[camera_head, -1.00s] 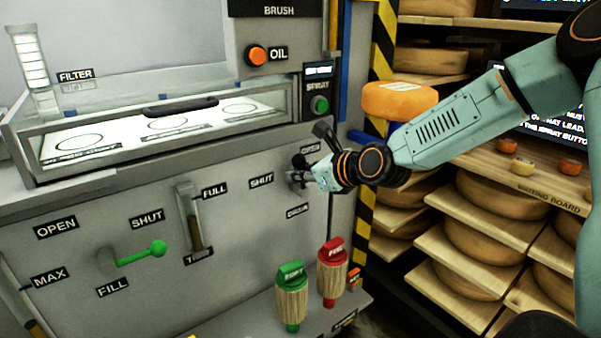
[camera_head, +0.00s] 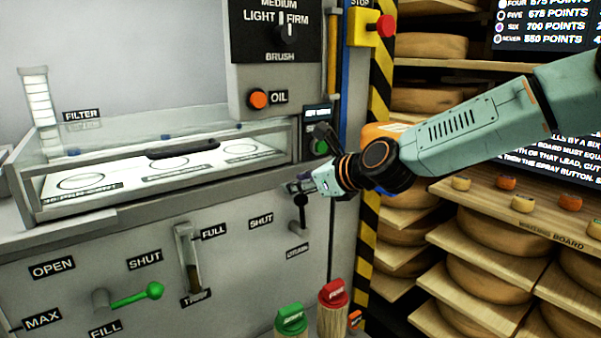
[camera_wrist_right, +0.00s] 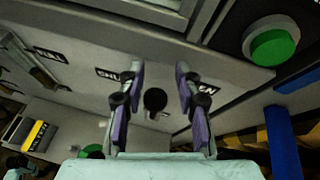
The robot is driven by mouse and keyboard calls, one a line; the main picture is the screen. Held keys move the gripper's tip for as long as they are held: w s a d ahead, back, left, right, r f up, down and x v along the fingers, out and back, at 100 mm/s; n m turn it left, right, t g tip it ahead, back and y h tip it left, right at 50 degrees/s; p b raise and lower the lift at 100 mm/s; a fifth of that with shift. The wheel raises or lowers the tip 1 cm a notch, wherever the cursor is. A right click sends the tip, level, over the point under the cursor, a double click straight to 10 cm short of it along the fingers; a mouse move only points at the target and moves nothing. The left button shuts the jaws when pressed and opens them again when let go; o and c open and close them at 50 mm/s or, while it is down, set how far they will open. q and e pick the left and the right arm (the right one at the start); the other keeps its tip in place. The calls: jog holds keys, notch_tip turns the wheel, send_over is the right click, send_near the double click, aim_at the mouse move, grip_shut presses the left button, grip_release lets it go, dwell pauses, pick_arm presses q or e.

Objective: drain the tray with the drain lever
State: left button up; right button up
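The drain lever (camera_head: 300,212) is on the front panel, right of a SHUT label and above the DRAIN label. Its black knob points up. My right gripper (camera_head: 305,188) is just above the knob in the head view. In the right wrist view the right gripper (camera_wrist_right: 160,100) is open, with the round black knob (camera_wrist_right: 155,100) between its fingers, apparently untouched. The tray (camera_head: 110,203) is the lit basin with several ringed spots. Its gauge (camera_head: 188,262) has a FULL mark near the top and brownish content low down.
The green fill lever (camera_head: 137,296) points right, left of the gauge. The green spray button (camera_wrist_right: 272,47) is close by the right gripper. Green (camera_head: 290,318) and red (camera_head: 333,293) brushes stand below. Shelves of cheese wheels (camera_head: 485,240) fill the right side.

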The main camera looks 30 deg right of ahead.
jog(key=shift+r, duration=1.4)
